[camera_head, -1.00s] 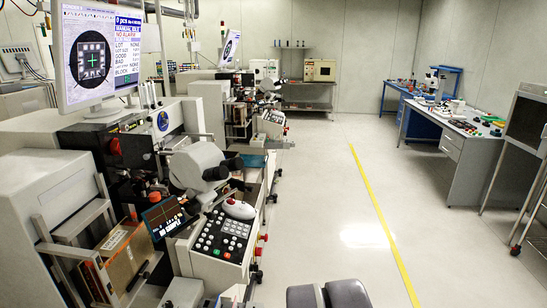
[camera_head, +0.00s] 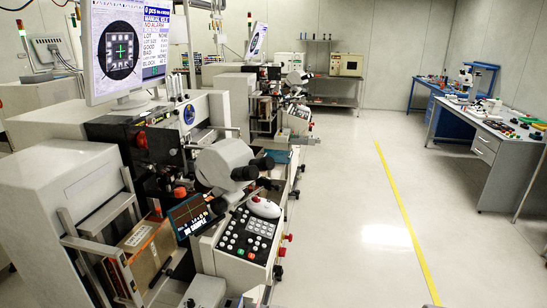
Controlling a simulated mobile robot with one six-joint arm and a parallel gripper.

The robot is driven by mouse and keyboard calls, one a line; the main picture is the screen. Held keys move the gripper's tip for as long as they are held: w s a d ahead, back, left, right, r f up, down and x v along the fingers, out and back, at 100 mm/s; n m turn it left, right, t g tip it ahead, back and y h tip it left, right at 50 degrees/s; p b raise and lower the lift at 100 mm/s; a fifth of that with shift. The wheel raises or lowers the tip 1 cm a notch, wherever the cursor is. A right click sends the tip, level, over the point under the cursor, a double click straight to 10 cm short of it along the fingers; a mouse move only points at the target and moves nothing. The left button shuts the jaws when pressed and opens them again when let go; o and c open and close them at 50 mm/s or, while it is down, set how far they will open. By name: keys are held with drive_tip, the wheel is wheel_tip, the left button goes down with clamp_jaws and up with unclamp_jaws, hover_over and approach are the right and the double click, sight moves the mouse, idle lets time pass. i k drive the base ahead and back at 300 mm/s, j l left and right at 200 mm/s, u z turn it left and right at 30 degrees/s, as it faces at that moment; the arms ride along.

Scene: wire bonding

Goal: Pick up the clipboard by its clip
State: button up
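I cannot make out a clipboard or its clip for certain in the head view. A brown panel with a white label (camera_head: 146,246) is on the lower side of the nearest machine at the left, but I cannot tell what it is. My gripper is not in view.
The nearest bonding machine, with its monitor (camera_head: 128,48), microscope (camera_head: 228,167) and control panel (camera_head: 248,232), fills the left. More machines stand behind it. A grey desk (camera_head: 490,150) with small items is at the right. The floor around the yellow line (camera_head: 406,220) is clear.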

sight(279, 156)
drive_tip(key=i+l+z, duration=0.45)
drive_tip(key=i+l, duration=0.45)
drive_tip(key=i+u, duration=0.1)
drive_tip(key=i, duration=0.45)
drive_tip(key=i+l, duration=0.15)
drive_tip(key=i, duration=0.35)
drive_tip(key=i+l+u, duration=0.15)
drive_tip(key=i, duration=0.4)
drive_tip(key=i+l, duration=0.15)
drive_tip(key=i, duration=0.4)
drive_tip(key=i+l+u, duration=0.15)
drive_tip(key=i, duration=0.35)
drive_tip(key=i+l, duration=0.25)
drive_tip(key=i, duration=0.3)
drive_tip(key=i+j+u, duration=0.2)
drive_tip(key=i+u, duration=0.2)
drive_tip(key=i, duration=0.25)
drive_tip(key=i+u, duration=0.4)
drive_tip(key=i, duration=0.3)
